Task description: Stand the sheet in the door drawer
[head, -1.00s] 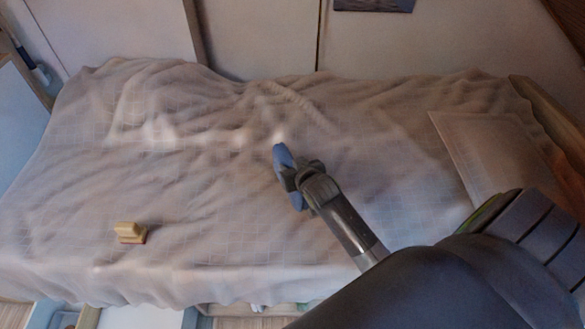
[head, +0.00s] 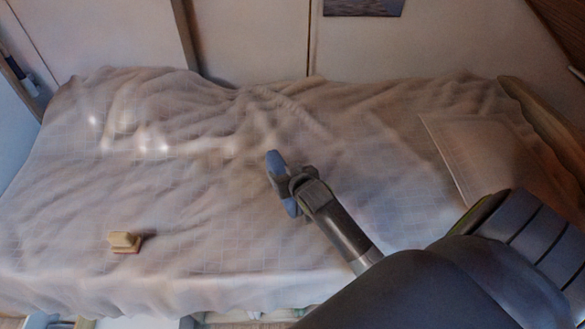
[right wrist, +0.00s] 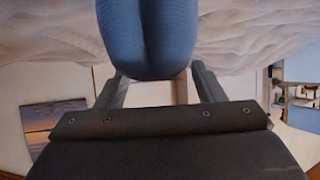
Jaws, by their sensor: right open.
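My right gripper (head: 280,183) is open and empty above the middle of the bed. Its blue fingers also show large in the right wrist view (right wrist: 148,40). My left gripper is not in view.
A small wooden block with a handle (head: 124,242) sits on the cover at front left.

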